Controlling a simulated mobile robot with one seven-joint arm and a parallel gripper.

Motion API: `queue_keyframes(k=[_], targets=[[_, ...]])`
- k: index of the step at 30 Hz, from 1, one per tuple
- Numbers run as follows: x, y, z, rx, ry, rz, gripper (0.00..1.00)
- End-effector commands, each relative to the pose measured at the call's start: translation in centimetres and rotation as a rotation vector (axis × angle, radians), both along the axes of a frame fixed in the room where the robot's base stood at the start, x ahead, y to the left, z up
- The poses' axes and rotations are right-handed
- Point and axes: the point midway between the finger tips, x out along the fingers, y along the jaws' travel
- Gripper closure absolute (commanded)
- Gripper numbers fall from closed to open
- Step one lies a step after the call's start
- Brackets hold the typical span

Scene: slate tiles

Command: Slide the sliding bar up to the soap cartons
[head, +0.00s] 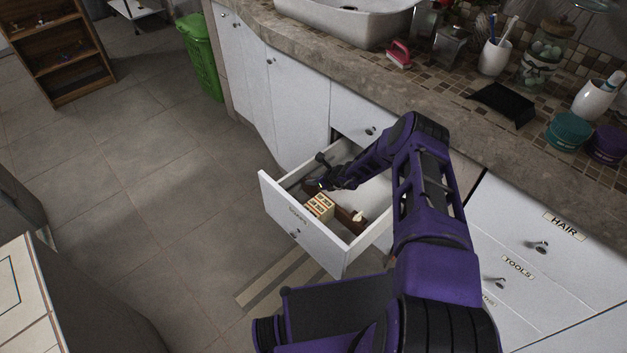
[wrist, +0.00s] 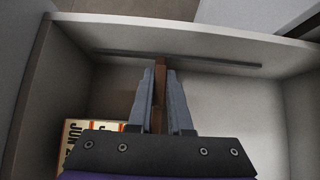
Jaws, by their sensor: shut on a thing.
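The white drawer (head: 275,207) is pulled out below the counter. The soap cartons (head: 320,206) stand in it as a small cream block with dark print. They also show at the lower left of the wrist view (wrist: 90,132), partly hidden by my gripper. The brown sliding bar (head: 344,213) crosses the drawer beside the cartons. In the wrist view its end (wrist: 159,68) lies between my gripper's fingers (wrist: 160,95), which are shut on it. There the cartons lie left of the bar, seemingly with bare floor between. In the head view my gripper (head: 323,184) is inside the drawer.
A dark rail (wrist: 210,61) runs along the drawer wall. A small cream object (head: 358,216) lies by the bar, nearer the drawer's right side. The drawer floor right of the bar is clear in the wrist view. The stone counter (head: 430,98) overhangs behind my arm.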

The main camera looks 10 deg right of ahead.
Motion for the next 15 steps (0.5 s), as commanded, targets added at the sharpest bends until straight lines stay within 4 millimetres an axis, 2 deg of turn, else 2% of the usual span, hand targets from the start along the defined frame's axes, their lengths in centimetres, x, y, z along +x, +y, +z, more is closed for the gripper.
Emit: queue_keyframes(k=[8, 9, 14, 15], targets=[[-0.02, -0.02, 0.00, 0.000, 0.000, 0.000, 1.00], [-0.02, -0.02, 0.00, 0.000, 0.000, 0.000, 0.81], [-0.01, -0.03, 0.01, 0.000, 0.000, 0.000, 0.53], [-0.01, -0.03, 0.01, 0.000, 0.000, 0.000, 0.53]])
